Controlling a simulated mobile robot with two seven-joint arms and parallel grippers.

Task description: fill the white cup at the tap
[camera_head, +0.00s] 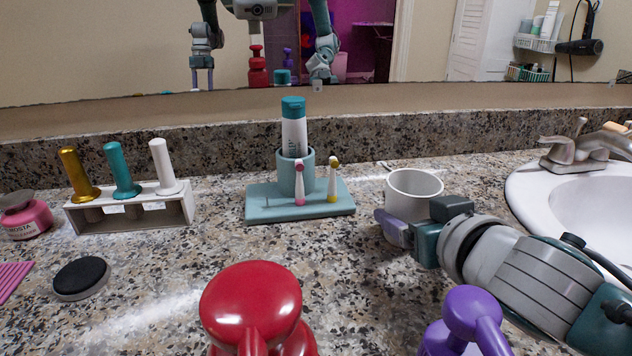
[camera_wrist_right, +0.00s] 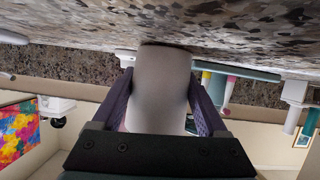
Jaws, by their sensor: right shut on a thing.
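The white cup (camera_head: 414,190) stands upright on the granite counter, left of the sink; its open top shows in the head view. My right gripper (camera_head: 392,222) reaches in from the right and is shut on the cup. In the right wrist view the cup (camera_wrist_right: 158,90) sits between the two purple fingers of the gripper (camera_wrist_right: 160,112), and that view appears upside down. The tap (camera_head: 585,145) is at the right by the white sink (camera_head: 590,205), partly cut off by the frame edge. My left gripper is seen only in the mirror.
A teal holder (camera_head: 300,203) with a tube and two brushes stands left of the cup. A red object (camera_head: 250,300) and a purple object (camera_head: 472,315) stand in front. A rack (camera_head: 135,208), a black-topped disc (camera_head: 82,277) and a pink bottle (camera_head: 28,220) are at left.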

